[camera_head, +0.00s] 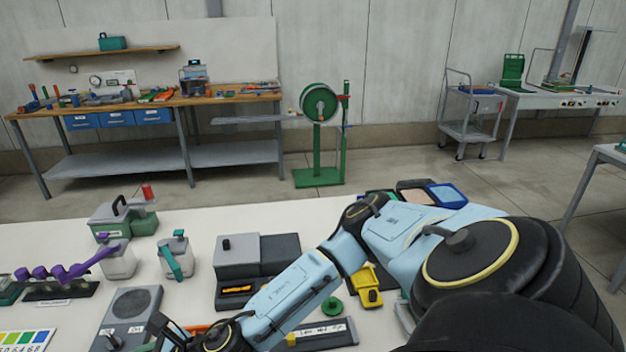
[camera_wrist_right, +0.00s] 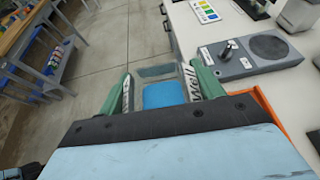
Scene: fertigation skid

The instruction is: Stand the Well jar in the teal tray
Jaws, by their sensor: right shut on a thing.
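My right gripper (camera_wrist_right: 163,92) shows in the right wrist view with its two green fingers on either side of the Well jar (camera_wrist_right: 165,96). It is shut on the jar. The jar shows a blue part between the fingers and a white label reading "Well" beside the right-hand finger; a second label is by the other finger. A pale grey-teal part shows just beyond the blue; I cannot tell what it belongs to. In the head view my right arm hides the jar. I cannot make out the teal tray for certain. My left gripper is not in view.
The white table holds a grey device with a round plate (camera_head: 131,307), a jug with a teal handle (camera_head: 172,258), a purple-handled rack (camera_head: 60,282) and a grey box (camera_head: 240,258). An orange edge (camera_wrist_right: 270,112) lies close to the right gripper. Concrete floor shows beyond the table edge.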

